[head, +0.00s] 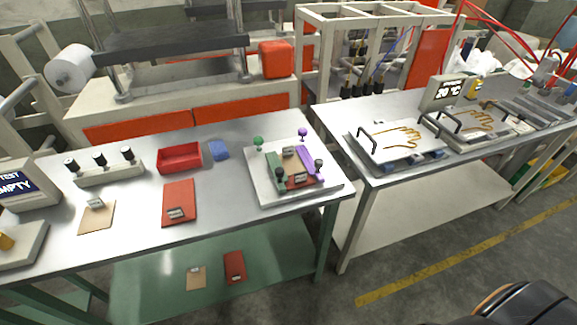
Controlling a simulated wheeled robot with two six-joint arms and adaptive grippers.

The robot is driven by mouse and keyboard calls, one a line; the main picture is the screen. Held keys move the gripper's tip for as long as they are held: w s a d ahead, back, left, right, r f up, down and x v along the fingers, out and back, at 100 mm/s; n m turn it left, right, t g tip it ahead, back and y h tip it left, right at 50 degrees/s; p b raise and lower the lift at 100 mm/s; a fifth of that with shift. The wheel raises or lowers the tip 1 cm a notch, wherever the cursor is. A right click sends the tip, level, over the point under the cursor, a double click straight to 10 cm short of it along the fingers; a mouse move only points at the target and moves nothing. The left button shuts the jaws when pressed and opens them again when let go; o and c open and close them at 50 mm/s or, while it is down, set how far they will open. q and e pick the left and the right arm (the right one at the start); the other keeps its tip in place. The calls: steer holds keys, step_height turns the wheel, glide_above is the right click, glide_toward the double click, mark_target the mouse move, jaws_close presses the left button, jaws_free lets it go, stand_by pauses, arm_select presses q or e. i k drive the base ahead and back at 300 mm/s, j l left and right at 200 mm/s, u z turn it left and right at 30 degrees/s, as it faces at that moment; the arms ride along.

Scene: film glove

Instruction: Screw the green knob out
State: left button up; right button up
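A green knob (258,141) stands upright at the back left corner of a pale square plate (265,193) on the metal table. A green bar (271,166) lies along the left side of the fixture on this plate. A darker knob (281,173) stands at the front end of that bar. A purple knob (302,132) stands at the back right, and a purple bar (309,160) lies along the right side with a dark knob (319,164) near its front. Neither of my grippers is in view.
Left of the plate lie a blue block (218,150), a red tray (180,158) and a red slab (179,201).

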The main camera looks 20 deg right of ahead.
mark_target(258, 141)
steer(key=l+u, duration=1.05)
